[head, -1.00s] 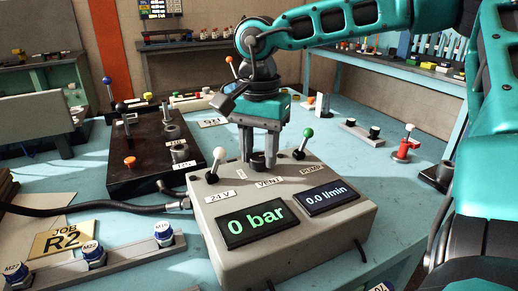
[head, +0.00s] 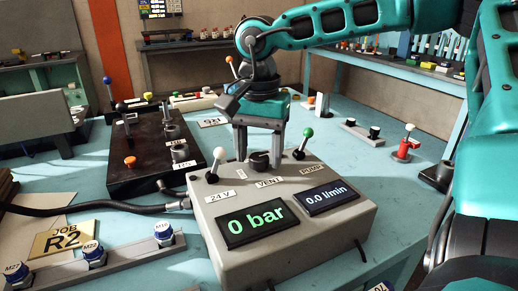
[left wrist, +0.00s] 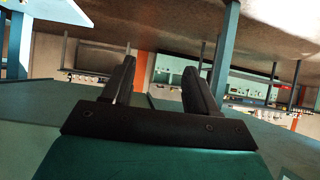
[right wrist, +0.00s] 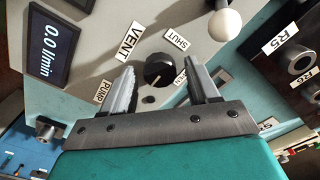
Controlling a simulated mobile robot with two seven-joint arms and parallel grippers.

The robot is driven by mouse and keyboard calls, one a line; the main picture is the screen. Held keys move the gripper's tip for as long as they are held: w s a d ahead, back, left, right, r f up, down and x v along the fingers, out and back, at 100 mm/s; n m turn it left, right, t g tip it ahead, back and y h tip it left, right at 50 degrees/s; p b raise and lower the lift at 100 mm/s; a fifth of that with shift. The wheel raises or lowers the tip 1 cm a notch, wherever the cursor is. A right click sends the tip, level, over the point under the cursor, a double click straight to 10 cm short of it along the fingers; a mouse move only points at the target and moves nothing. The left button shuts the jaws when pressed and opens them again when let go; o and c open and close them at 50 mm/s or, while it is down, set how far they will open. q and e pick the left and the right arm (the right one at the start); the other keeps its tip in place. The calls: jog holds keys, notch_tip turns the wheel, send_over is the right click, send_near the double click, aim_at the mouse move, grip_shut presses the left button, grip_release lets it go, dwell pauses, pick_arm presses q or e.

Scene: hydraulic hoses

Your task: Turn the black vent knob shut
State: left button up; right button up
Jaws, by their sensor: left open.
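The black vent knob (head: 260,160) stands on the grey box (head: 300,232), behind the VENT label. In the right wrist view the knob (right wrist: 158,70) shows a pale mark on its lower part. A SHUT label (right wrist: 176,40) is beside it, and another label is partly hidden by a finger. My right gripper (head: 261,150) is open above the knob, pointing down. In its wrist view the knob appears just past the spread fingertips, with nothing held. My left gripper (left wrist: 163,75) is open and empty, away from the box and out of the head view.
A white-tipped lever (head: 216,160) and a green-tipped lever (head: 306,137) flank the knob. Displays read 0 bar (head: 249,218) and 0.0 l/min (head: 328,197). A black manifold (head: 150,170) and a hose (head: 90,208) lie left. Blue caps (head: 163,231) stand in front left.

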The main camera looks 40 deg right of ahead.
aim_at(259, 156)
jog(key=shift+o, duration=0.2)
notch_tip(259, 156, up, 13)
jog(key=p, duration=0.2)
dwell(0.8)
